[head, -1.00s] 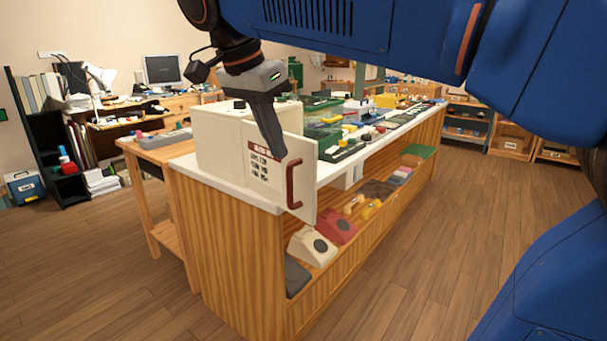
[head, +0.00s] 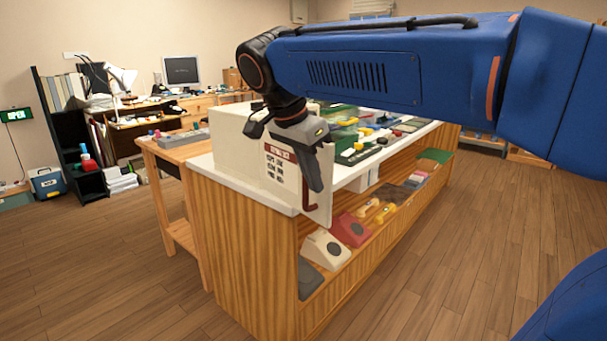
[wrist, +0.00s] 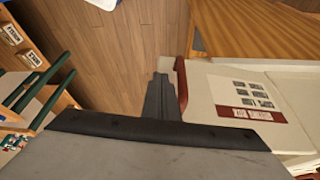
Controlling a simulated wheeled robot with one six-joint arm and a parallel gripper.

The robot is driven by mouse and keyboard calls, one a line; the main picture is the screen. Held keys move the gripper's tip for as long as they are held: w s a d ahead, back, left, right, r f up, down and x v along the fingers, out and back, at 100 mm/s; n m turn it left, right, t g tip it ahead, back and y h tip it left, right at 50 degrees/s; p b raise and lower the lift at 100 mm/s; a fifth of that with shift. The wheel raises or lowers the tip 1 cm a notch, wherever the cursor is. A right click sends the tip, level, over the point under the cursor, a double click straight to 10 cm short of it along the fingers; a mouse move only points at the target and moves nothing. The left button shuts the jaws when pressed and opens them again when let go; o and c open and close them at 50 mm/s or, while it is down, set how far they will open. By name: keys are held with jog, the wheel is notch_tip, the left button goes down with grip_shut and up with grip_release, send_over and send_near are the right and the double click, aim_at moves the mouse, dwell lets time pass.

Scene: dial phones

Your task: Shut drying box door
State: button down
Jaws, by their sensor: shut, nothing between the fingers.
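The drying box (head: 232,138) is a cream box on the near end of the white-topped counter. Its door (head: 322,212) stands open, sticking out past the counter's edge, with a printed label and a dark red handle (head: 308,196). In the wrist view the door (wrist: 220,88) fills the right side, with its handle (wrist: 181,80) near the middle. My gripper (head: 316,188) is shut and empty, pointing down beside the handle and hiding part of the door. The wrist view shows the closed fingers (wrist: 160,78) just left of the handle; I cannot tell if they touch.
The counter's lower shelf holds a white phone (head: 325,248), a red phone (head: 351,230) and yellow handsets. Green trays and parts lie on the counter behind the box. A wooden side table (head: 165,150) stands to the left. The floor (head: 450,260) on the right is clear.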

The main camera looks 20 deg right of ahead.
jog(key=shift+w+d, duration=0.3)
jog(key=shift+d, duration=0.6)
jog(key=shift+w+d, duration=0.1)
jog(key=shift+d, duration=0.25)
jog(key=w+d+n+t+y, duration=0.25)
jog(key=w+d+n, duration=0.75)
jog(key=w+d, duration=0.65)
jog(key=w+d+n+y, duration=0.2)
jog(key=w+n, duration=0.8)
jog(key=w, duration=1.3)
jog(key=shift+w+d+y, duration=0.15)
jog(key=shift+w+y, duration=0.2)
jog(key=shift+y, duration=0.6)
jog(key=shift+r, duration=0.2)
